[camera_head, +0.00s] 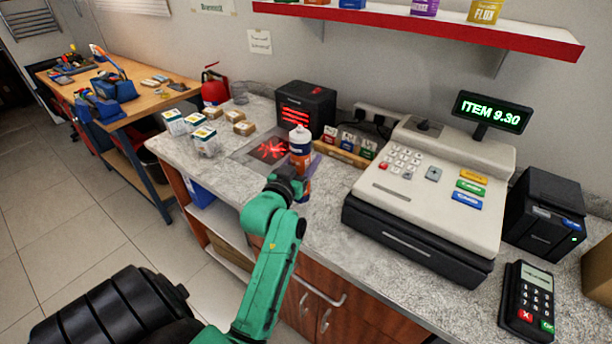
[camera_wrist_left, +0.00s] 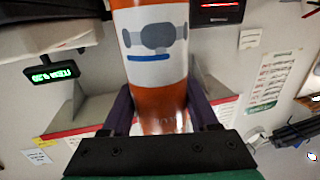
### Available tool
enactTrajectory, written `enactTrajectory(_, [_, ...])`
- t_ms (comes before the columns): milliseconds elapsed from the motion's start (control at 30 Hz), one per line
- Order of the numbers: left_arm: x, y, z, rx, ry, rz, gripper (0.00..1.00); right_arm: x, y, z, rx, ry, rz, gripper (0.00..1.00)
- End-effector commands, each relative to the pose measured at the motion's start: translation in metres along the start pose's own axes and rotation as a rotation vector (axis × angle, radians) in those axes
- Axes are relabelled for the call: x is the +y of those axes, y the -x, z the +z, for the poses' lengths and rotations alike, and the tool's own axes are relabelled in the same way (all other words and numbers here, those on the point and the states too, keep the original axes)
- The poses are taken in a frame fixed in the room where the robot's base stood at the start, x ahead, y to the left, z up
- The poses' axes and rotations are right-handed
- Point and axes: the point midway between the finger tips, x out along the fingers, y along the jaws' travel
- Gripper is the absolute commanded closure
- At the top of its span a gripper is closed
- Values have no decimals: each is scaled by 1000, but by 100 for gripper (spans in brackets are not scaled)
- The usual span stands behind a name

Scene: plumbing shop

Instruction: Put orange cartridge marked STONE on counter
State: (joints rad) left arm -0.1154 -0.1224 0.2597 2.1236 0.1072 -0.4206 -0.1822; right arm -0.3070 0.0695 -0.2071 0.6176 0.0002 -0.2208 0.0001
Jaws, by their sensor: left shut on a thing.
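The orange cartridge (camera_head: 300,145) with a white nozzle end and a white label stands roughly upright in my left gripper (camera_head: 303,172), over the counter (camera_head: 325,205) beside the scanner plate. In the left wrist view the orange cartridge (camera_wrist_left: 160,98) fills the space between the dark purple fingers of my left gripper (camera_wrist_left: 160,108), which is shut on it. Its label shows a grey and blue drawing; I cannot read the marking clearly. Whether its base touches the counter is unclear. My right gripper is not in view.
A scanner plate (camera_head: 255,150) with a red glow lies before the black scanner (camera_head: 307,105). Small boxes (camera_head: 205,140) stand left. A wooden card holder (camera_head: 345,152) and the cash register (camera_head: 430,190) stand right. Some bare counter lies in front of the holder.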

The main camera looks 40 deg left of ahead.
Motion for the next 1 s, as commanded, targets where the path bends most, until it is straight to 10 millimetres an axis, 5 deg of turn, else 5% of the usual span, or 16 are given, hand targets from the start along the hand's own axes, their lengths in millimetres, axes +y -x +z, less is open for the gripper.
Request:
enactTrajectory(300, [0, 0, 53, 3, -2, 0, 100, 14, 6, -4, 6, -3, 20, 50])
enactTrajectory(667, [0, 0, 61, 6, -1, -1, 100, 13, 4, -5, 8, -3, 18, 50])
enactTrajectory(700, [0, 0, 62, 3, -1, 0, 28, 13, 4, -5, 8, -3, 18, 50])
enactTrajectory(733, [0, 0, 62, 3, -1, 0, 17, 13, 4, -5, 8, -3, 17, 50])
enactTrajectory(767, [0, 0, 62, 2, -1, 0, 10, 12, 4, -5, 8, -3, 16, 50])
enactTrajectory(1000, [0, 0, 62, 2, -1, 0, 10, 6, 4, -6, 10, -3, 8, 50])
